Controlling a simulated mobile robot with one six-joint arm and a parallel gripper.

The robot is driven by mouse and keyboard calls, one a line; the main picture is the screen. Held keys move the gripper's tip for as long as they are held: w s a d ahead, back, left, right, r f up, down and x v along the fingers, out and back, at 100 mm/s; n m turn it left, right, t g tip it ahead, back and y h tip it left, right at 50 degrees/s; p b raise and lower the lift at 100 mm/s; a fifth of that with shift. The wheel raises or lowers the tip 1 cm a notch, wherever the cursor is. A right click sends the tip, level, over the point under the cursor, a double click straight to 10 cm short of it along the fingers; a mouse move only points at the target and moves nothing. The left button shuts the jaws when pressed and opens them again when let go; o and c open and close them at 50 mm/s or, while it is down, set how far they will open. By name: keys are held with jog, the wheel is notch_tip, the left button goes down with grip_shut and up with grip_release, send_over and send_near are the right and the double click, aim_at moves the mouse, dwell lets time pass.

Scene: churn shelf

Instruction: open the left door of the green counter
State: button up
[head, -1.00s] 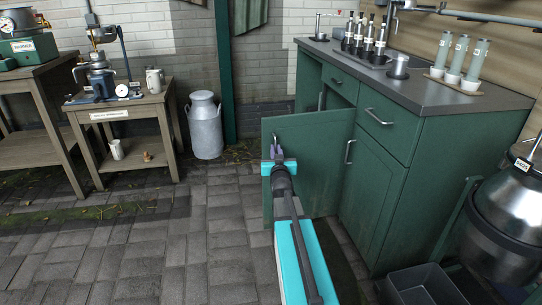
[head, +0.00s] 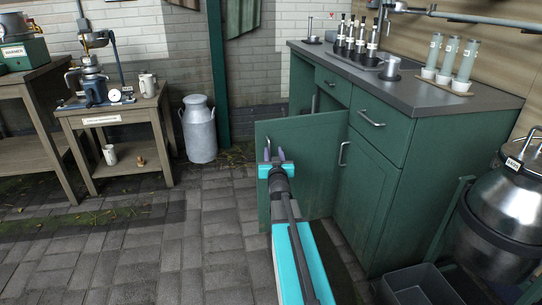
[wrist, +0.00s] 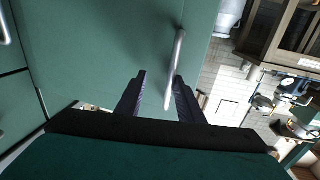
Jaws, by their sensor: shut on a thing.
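The green counter (head: 392,203) stands on the right in the head view. Its left door (head: 310,155) is swung well out from the front, leaving a dark opening behind it. The door's panel fills the upper left of the wrist view (wrist: 100,50). Its metal bar handle (wrist: 178,52) runs between my fingers there, close to the right finger. My gripper (head: 274,152) is at the door's outer side near the free edge, shut on the handle; it also shows in the wrist view (wrist: 160,78). The exact finger contact is hard to see.
The right door (head: 365,185) is closed. A grey bin (head: 420,285) and a steel vessel (head: 508,210) stand at the counter's right end. A milk churn (head: 199,130) and a small wooden table (head: 115,120) stand at the left. The paving left of the door is clear.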

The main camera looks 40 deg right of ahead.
jog(key=shift+s, duration=0.2)
jog(key=p+v, duration=0.4)
jog(key=v, duration=0.4)
dwell(0.3)
jog(key=p, duration=0.4)
jog(key=shift+s+a+r, duration=0.1)
jog(key=shift+s+a, duration=0.1)
jog(key=shift+a, duration=0.05)
jog(key=p+v, duration=0.2)
jog(key=p, duration=0.6)
jog(key=shift+a, duration=0.1)
jog(key=shift+p+v, duration=0.8)
jog(key=shift+v, duration=0.6)
